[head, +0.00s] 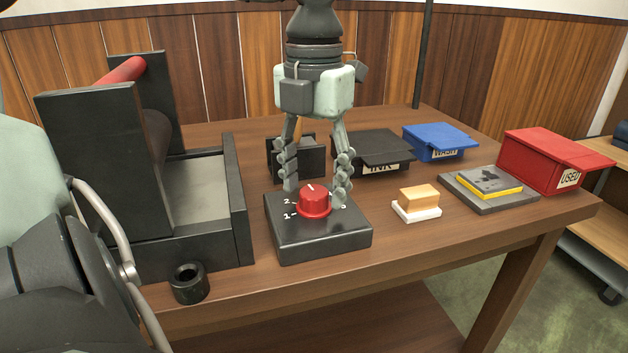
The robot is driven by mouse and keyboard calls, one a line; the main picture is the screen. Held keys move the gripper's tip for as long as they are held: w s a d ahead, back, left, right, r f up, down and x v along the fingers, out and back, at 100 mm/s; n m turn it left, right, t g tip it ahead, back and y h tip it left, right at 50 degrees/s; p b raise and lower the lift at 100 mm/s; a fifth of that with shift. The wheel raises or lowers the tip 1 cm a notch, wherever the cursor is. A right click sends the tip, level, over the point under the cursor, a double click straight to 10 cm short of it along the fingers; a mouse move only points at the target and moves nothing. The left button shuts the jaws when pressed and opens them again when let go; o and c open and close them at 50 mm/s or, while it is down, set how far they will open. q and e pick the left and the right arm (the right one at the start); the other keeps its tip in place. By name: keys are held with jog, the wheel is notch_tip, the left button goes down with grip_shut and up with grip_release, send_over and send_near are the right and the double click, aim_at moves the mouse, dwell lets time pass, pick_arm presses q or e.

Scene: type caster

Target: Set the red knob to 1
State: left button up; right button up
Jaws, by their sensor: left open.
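The red knob (313,200) sits on top of a black box (320,240) near the front of the table. A white line on the knob's top points toward the back, slightly left. The marks 1 and 2 show to the left of the knob, with 1 nearer the front; a partly hidden mark is at its right. My left gripper (317,194) comes down from above, fingers pointing down. It is open, with one finger on each side of the knob. I cannot tell whether either finger touches it. My right gripper is not in view.
A black press-like frame with a red roller (122,72) stands left. A black ring (189,283) lies at the front edge. Behind and right are the black ink box (385,145), blue wash box (438,138), orange block (419,197), yellow-edged plate (489,182) and red used box (552,160).

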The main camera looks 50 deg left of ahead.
pick_arm(q)
jog(key=shift+f, duration=0.15)
jog(key=shift+c, duration=0.6)
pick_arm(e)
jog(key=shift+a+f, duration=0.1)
pick_arm(q)
jog(key=c, duration=1)
jog(key=shift+c, duration=0.2)
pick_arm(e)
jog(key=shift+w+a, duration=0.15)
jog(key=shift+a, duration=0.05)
